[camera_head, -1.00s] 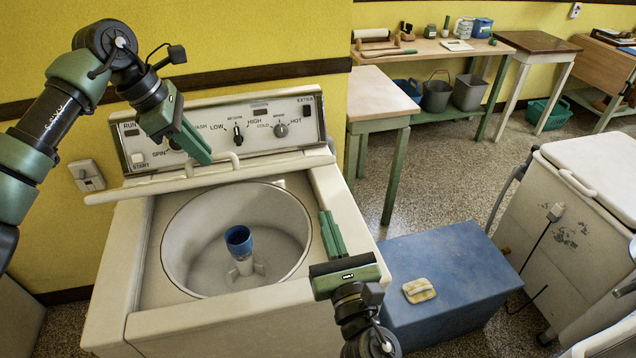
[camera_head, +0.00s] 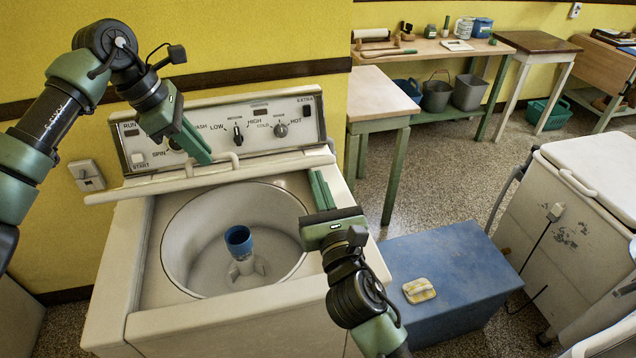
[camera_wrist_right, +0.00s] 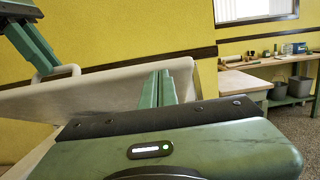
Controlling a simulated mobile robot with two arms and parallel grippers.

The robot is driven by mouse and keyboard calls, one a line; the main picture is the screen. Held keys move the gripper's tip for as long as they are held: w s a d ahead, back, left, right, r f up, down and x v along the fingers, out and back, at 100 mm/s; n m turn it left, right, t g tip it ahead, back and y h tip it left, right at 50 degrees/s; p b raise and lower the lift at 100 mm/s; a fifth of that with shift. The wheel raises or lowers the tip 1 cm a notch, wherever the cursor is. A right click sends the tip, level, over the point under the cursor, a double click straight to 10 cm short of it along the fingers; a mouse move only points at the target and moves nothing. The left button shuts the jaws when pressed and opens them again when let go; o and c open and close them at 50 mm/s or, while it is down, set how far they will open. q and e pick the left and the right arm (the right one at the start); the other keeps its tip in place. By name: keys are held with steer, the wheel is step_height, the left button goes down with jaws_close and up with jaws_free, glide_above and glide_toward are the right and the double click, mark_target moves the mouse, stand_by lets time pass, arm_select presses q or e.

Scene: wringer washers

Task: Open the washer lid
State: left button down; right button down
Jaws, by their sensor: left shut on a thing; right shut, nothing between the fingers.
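The white washer (camera_head: 130,290) stands in front of me with its tub (camera_head: 190,235) exposed and a blue-topped agitator (camera_head: 239,240) inside. Its lid (camera_head: 130,192) is raised at the back, seen nearly edge-on below the control panel. My left gripper (camera_head: 206,158) is shut on the lid handle (camera_head: 236,161); the exact contact is partly hidden by the fingers. The handle also shows in the right wrist view (camera_wrist_right: 66,71). My right gripper (camera_head: 320,180) is shut and empty over the washer's right rim, near the lid's right end. In its wrist view, the lid (camera_wrist_right: 100,92) spans behind the fingers.
The control panel (camera_head: 225,130) stands behind the lid. A blue box (camera_head: 455,280) with a sponge-like item (camera_head: 419,290) is right of the washer. A small table (camera_head: 375,95) stands behind, and another white appliance (camera_head: 570,230) is at far right. Open floor lies between them.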

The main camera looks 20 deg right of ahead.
arm_select(q)
steer(key=shift+w+a+f, duration=0.1)
steer(key=shift+w+f, duration=0.05)
steer(key=shift+f, duration=0.15)
arm_select(e)
steer(key=shift+w+r, duration=0.5)
steer(key=shift+r, duration=0.35)
steer(key=shift+w+d+r, duration=0.15)
steer(key=shift+w+r, duration=0.15)
steer(key=shift+r, duration=0.05)
arm_select(q)
steer(key=c, duration=1.4)
jaws_free()
steer(key=shift+f, duration=0.1)
steer(key=shift+c, duration=0.2)
steer(key=shift+s, duration=0.2)
